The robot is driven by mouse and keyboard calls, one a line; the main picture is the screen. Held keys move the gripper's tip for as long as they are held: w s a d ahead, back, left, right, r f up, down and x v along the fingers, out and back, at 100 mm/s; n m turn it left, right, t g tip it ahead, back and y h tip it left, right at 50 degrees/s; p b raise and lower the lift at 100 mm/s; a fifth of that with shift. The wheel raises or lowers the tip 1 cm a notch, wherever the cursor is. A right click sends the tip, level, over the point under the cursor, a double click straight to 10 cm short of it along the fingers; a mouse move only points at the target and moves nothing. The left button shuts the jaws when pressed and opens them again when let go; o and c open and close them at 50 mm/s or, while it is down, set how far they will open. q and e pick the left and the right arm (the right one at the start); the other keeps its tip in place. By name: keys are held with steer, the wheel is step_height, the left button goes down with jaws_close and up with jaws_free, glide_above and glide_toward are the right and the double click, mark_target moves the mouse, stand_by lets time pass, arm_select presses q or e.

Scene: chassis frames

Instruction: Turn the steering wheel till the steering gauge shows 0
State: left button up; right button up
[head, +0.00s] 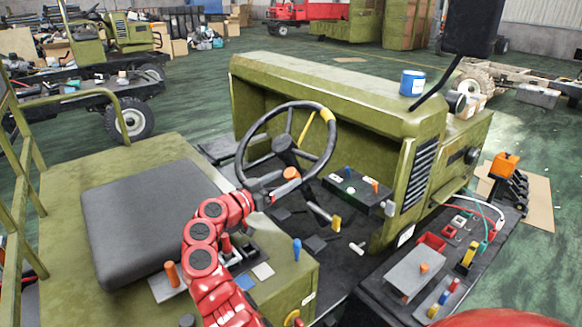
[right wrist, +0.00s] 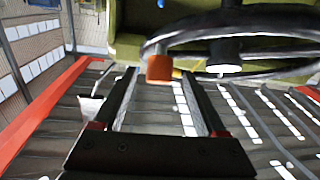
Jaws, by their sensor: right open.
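The black steering wheel (head: 243,146) stands tilted over the cab floor, with a yellow mark (head: 327,114) on its far right rim. An orange knob (head: 291,173) sits on the near part of the rim. My right gripper (head: 268,188) is beside the near rim, close to the knob. In the right wrist view, my right gripper (right wrist: 158,78) is open, with the orange knob (right wrist: 159,68) showing between its fingertips; I cannot tell whether they touch it. The wheel rim (right wrist: 270,22) crosses the top right. I cannot make out a steering gauge. My left gripper is out of view.
A dark seat (head: 150,225) lies left of my right arm. A small panel with knobs (head: 352,192) stands right of the wheel. Levers with orange (head: 172,273) and blue (head: 297,248) handles rise near my arm. A blue can (head: 412,83) stands on the green hood (head: 330,88).

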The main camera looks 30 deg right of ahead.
mark_target(291, 176)
steer(key=x, duration=0.2)
steer(key=shift+d+r+p, duration=0.15)
steer(key=shift+d+p, duration=0.1)
steer(key=shift+p, duration=0.15)
steer(key=shift+w+d+f, duration=0.15)
steer(key=shift+d+f, duration=0.05)
steer(key=shift+d, duration=0.2)
jaws_close()
stand_by(0.9)
